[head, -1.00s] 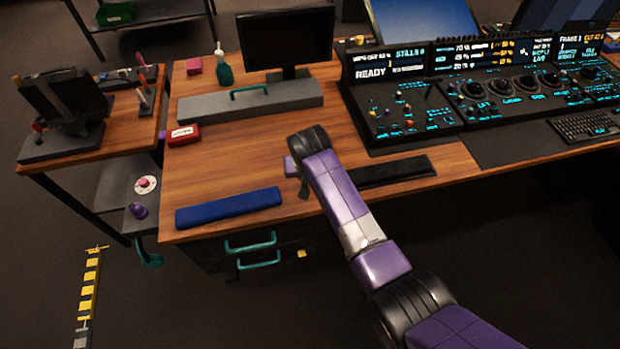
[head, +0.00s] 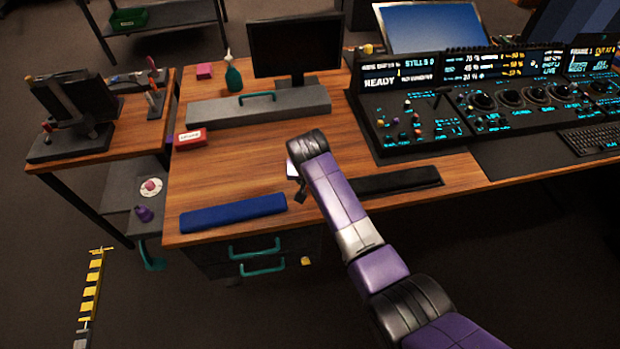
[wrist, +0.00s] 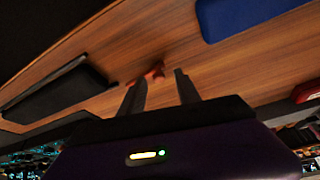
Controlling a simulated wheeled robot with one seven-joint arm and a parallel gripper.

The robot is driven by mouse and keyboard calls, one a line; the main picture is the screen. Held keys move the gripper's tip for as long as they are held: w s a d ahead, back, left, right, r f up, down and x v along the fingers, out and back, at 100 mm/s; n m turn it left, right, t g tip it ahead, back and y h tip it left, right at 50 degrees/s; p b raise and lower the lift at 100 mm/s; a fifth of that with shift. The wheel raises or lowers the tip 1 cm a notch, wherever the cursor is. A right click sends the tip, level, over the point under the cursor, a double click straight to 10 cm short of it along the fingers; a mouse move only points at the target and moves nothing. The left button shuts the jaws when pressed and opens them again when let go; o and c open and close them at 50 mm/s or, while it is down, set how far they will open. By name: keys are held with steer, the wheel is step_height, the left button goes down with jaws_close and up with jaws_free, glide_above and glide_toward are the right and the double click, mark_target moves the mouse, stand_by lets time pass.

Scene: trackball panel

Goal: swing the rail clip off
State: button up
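My gripper (wrist: 160,77) is open, its two dark fingers apart over the wooden desk. A small red-orange piece (wrist: 153,73) shows just beyond the fingertips, nearer the left finger and partly behind it. I cannot tell whether it is the rail clip or whether a finger touches it. In the head view, my gripper (head: 298,188) is low over the desk near its front edge, between a blue bar and a black bar. The arm hides most of it, and the red-orange piece cannot be made out there. No rail clip is clearly identifiable.
The blue bar (head: 233,212) lies left of my gripper, the black bar (head: 400,181) right. Behind are a grey box with a teal handle (head: 258,106), a red box (head: 190,139), a monitor (head: 295,50) and the control console (head: 410,118). Bare wood lies between.

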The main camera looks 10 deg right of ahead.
steer(key=v, duration=0.7)
steer(key=shift+s+r, duration=0.2)
steer(key=shift+r, duration=0.15)
stand_by(0.5)
steer(key=w+a+r+n+t+y, duration=0.1)
steer(key=w+a+r+t+y, duration=0.1)
steer(key=w+a+r+t, duration=0.3)
steer(key=s+d+r+t, duration=0.1)
steer(key=s+d, duration=0.5)
steer(key=s, duration=1.1)
steer(key=s+d+r+t+h, duration=0.1)
steer(key=s+d+r, duration=0.3)
steer(key=s, duration=1.3)
steer(key=s+d+r+t, duration=0.2)
steer(key=s+d, duration=0.6)
steer(key=s, duration=0.9)
steer(key=shift+d+r+n+t, duration=0.25)
steer(key=shift+r+n+t, duration=0.05)
steer(key=shift+t, duration=0.4)
